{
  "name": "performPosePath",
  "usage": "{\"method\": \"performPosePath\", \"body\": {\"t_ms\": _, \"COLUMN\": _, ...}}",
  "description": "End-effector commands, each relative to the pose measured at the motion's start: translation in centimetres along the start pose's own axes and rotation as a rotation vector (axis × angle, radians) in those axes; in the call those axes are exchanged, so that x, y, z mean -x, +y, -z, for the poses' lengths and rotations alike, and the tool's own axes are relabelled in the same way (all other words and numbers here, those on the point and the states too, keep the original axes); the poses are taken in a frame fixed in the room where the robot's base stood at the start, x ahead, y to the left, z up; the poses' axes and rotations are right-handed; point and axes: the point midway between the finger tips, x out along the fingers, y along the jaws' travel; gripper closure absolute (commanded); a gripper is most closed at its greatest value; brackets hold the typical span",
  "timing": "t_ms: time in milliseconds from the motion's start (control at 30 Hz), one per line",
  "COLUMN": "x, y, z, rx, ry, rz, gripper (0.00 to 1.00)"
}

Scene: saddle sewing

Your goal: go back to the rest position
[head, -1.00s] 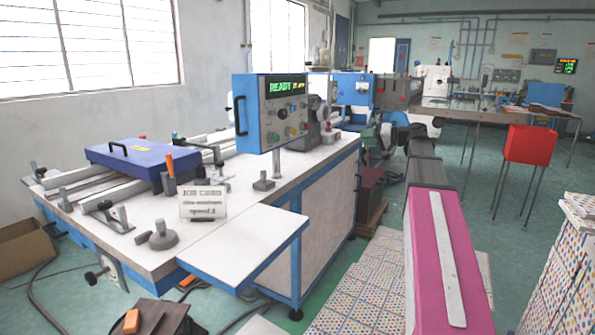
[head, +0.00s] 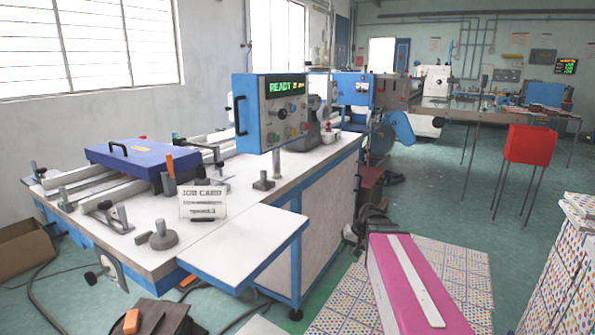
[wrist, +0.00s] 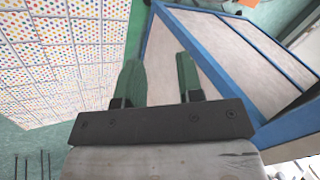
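My gripper (wrist: 157,62) shows in the wrist view with its two green fingers apart and nothing between them. In the head view my pink arm link reaches forward from the bottom right, over the floor beside the machine table (head: 235,245). A dark part of my arm shows beyond its far end; the fingers cannot be made out there.
A control box (head: 270,112) reading READY stands on the machine table. A job card (head: 203,203) stands near its front edge. A red bin on legs (head: 530,145) stands farther right. Open floor lies between.

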Motion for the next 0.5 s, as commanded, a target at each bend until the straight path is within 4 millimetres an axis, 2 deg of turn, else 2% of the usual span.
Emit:
{"method": "performPosePath", "body": {"t_ms": 33, "x": -1.1, "y": 0.4, "z": -1.9, "rx": 0.001, "ry": -0.025, "rz": -0.041, "gripper": 0.66}}
{"method": "performPosePath", "body": {"t_ms": 300, "x": -5.3, "y": 3.2, "z": -9.3, "rx": 0.026, "ry": -0.131, "rz": -0.271, "gripper": 0.66}}
{"method": "performPosePath", "body": {"t_ms": 500, "x": -6.5, "y": 4.5, "z": -12.3, "rx": 0.048, "ry": -0.169, "rz": -0.376, "gripper": 0.66}}
